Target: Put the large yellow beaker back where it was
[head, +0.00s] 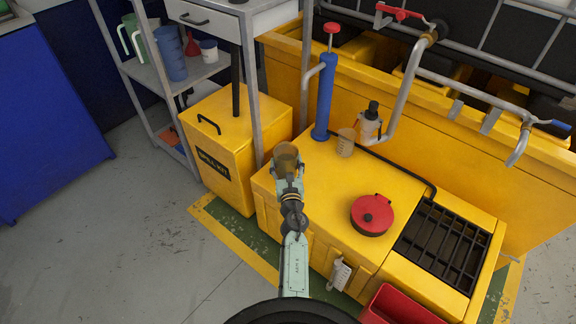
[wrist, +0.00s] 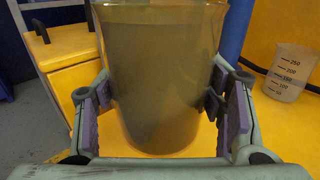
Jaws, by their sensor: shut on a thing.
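The large yellow beaker (head: 286,155) is a translucent, brownish-yellow cup, held upright at the left end of the yellow bench top (head: 322,195). It fills the middle of the wrist view (wrist: 160,85). My gripper (head: 288,176) is shut on it, with purple pads against both sides. I cannot tell whether its base touches the bench top. A smaller clear beaker (head: 346,142) with graduation marks stands apart from it, to the right; it also shows in the wrist view (wrist: 290,72).
A blue pump with a red knob (head: 325,90) and a white bottle (head: 370,125) stand behind. A red lidded pot (head: 372,214) and a black grate (head: 443,247) are on the right. A yellow spill kit box (head: 222,150) and shelf with jugs (head: 170,60) are left.

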